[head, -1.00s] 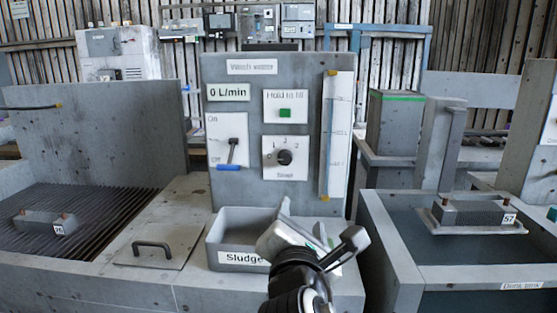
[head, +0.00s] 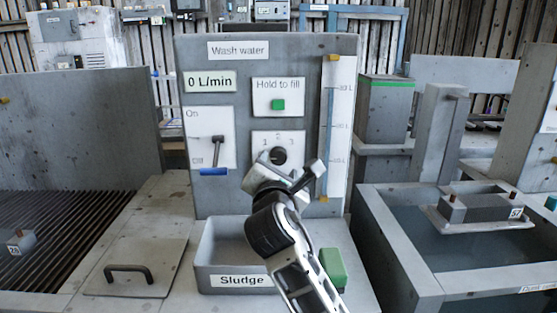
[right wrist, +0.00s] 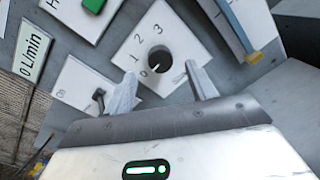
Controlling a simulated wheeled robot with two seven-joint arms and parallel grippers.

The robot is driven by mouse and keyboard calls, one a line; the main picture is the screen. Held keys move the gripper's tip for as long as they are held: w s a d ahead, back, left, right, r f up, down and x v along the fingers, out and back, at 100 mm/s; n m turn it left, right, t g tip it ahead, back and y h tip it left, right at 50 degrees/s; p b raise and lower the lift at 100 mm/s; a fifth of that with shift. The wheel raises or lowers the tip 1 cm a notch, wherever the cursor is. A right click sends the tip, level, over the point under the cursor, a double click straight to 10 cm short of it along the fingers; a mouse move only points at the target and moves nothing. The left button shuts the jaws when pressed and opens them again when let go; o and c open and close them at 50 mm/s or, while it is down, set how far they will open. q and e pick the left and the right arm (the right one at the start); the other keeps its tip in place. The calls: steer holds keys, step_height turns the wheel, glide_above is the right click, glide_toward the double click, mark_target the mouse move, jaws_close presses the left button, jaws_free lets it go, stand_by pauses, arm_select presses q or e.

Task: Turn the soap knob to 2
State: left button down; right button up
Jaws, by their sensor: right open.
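The soap knob (head: 278,155) is a dark round dial on a white plate of the grey wash water panel (head: 225,120), partly covered by my gripper in the head view. In the right wrist view the knob (right wrist: 160,60) is clear, ringed by numbers, and its white mark points towards 0. My right gripper (head: 284,178) is in front of the panel, just below the knob. In the right wrist view its open fingers (right wrist: 164,84) are spread to either side, pointing at the knob, with nothing held between them. My left gripper is not in view.
Below are the sludge tray (head: 208,262) and a green block (head: 333,268). A water tank (head: 400,255) stands at right.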

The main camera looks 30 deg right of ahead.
mark_target(279, 158)
steer(key=shift+x, duration=2.2)
steer(key=c, duration=1)
